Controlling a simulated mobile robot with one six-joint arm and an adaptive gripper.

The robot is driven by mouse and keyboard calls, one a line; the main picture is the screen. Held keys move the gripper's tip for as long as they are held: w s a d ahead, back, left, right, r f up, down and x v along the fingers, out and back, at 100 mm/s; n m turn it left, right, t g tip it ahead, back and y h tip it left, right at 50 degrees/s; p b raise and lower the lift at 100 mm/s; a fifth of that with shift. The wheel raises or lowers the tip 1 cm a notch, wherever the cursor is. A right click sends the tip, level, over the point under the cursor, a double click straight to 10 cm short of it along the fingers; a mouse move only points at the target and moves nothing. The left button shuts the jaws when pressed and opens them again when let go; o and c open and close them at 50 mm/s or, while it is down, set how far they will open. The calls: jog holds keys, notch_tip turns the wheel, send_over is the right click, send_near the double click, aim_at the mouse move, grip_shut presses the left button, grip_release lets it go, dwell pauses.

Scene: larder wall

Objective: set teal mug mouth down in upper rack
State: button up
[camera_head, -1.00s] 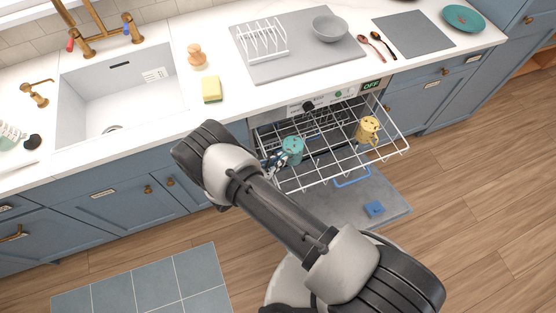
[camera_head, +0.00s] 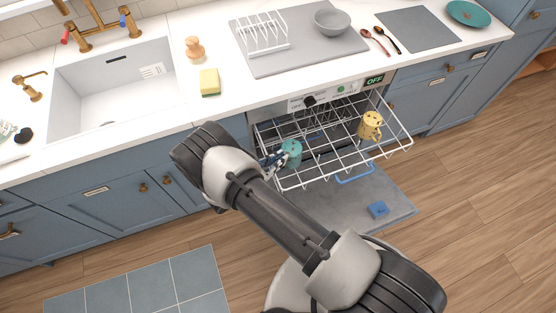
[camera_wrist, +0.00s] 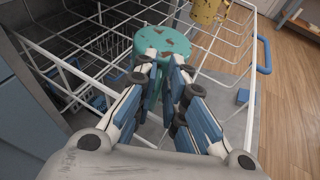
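The teal mug (camera_head: 291,153) is at the left part of the pulled-out upper rack (camera_head: 330,185). In the wrist view the mug (camera_wrist: 165,41) shows a flat, closed teal round with brown specks facing up, so its mouth points down. My gripper (camera_wrist: 163,68) has its fingers close together on the near side of the mug, with a strip of teal between them; it looks shut on the mug's near part, likely the handle. In the head view my gripper (camera_head: 272,163) is partly hidden by my arm. Whether the rim touches the wires is hidden.
A yellow mug (camera_head: 370,127) stands at the right of the rack, also seen in the wrist view (camera_wrist: 206,12). The rack's middle is free. The open dishwasher door (camera_head: 385,190) lies below, with a blue item (camera_head: 377,209) on it.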

jog(key=o, duration=0.3)
jog(key=f, duration=0.2)
jog(key=s+f, duration=0.1)
jog(key=shift+s+d+g, duration=0.1)
jog(key=shift+d+g, duration=0.2)
jog(key=shift+d, duration=0.05)
jog(key=shift+o, duration=0.2)
jog(key=shift+a, duration=0.1)
jog(key=w+r+v, duration=0.1)
jog(key=r+v, duration=0.1)
jog(key=v, duration=1)
jog(key=shift+a+r+t, duration=0.15)
jog(key=shift+t, duration=0.25)
notch_tip(320, 180, up, 12)
jog(key=m+g, duration=0.5)
jog(key=m, duration=0.2)
send_over(279, 175)
jog(key=s+a, duration=0.3)
jog(key=s+d+r+m+g+y, duration=0.2)
jog(key=d+r+m+g, duration=0.35)
jog(key=r, duration=0.75)
jog(key=s+d+r+m+t+y, duration=0.5)
jog(key=s+d+r+m+y, duration=0.2)
jog(key=s+d+r+m, duration=0.5)
jog(key=s+r+m, duration=0.2)
jog(key=s+r, duration=0.1)
jog(key=s, duration=0.1)
jog(key=shift+d+y, duration=0.35)
jog(key=shift+y, duration=0.05)
